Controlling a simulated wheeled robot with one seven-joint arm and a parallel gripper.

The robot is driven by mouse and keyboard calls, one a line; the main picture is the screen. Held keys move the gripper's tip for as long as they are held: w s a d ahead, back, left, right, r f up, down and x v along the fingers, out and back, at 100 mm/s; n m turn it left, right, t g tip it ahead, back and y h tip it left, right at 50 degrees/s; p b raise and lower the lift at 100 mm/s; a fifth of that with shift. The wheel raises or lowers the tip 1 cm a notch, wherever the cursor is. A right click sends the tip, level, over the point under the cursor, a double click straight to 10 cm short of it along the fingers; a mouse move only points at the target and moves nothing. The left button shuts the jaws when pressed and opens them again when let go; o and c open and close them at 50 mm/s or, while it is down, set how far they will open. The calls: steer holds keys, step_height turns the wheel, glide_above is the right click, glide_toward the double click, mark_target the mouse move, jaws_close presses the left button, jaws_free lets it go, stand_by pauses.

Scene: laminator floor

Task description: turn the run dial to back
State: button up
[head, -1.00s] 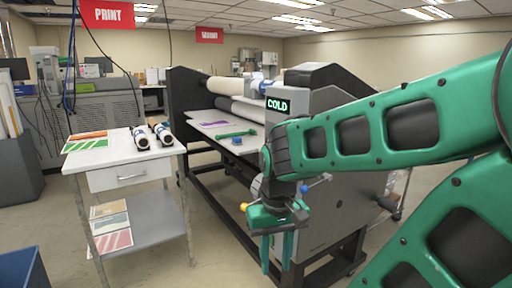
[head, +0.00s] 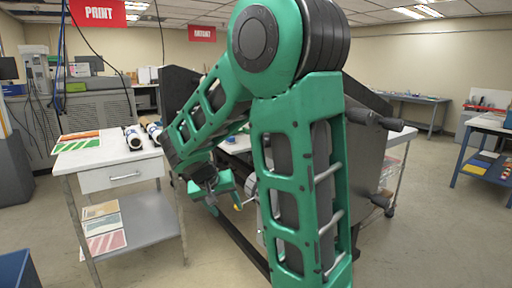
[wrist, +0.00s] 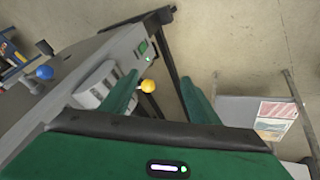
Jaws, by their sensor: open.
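The laminator (head: 366,155) stands behind my arm, which hides most of its front in the head view. In the wrist view its grey side panel (wrist: 55,112) runs along the left. On it are a pale ribbed round part (wrist: 97,86), a yellow ball knob (wrist: 148,86), a blue ball knob (wrist: 45,72) and a small green-lit switch (wrist: 143,47). I cannot tell for sure which part is the run dial, and no dial marking is readable. My gripper (wrist: 158,78) is open and empty, and the yellow knob shows between its fingers. It also shows in the head view (head: 222,203).
A white side table (head: 95,160) with two dark-and-white rolls and printed sheets stands at left, close to my gripper. Its lower shelf (wrist: 240,112) shows in the wrist view. A blue bin (head: 18,268) is at lower left. Open floor lies at right, before a workbench (head: 485,125).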

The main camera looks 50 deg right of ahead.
steer(key=w+d+r+m+g+h, duration=0.3)
steer(key=d+r+m+h, duration=0.25)
steer(key=d, duration=0.35)
step_height(320, 180, up, 11)
steer(key=w+a+m+g+h, duration=0.1)
steer(key=a+m+g+h, duration=0.15)
steer(key=m+h, duration=0.3)
steer(key=x, duration=1.1)
steer(key=shift+d+h, duration=0.2)
steer(key=shift+h, duration=0.1)
steer(key=shift+w+r, duration=0.1)
steer(key=shift+r, duration=0.05)
steer(key=shift+c, duration=0.2)
steer(key=c, duration=1)
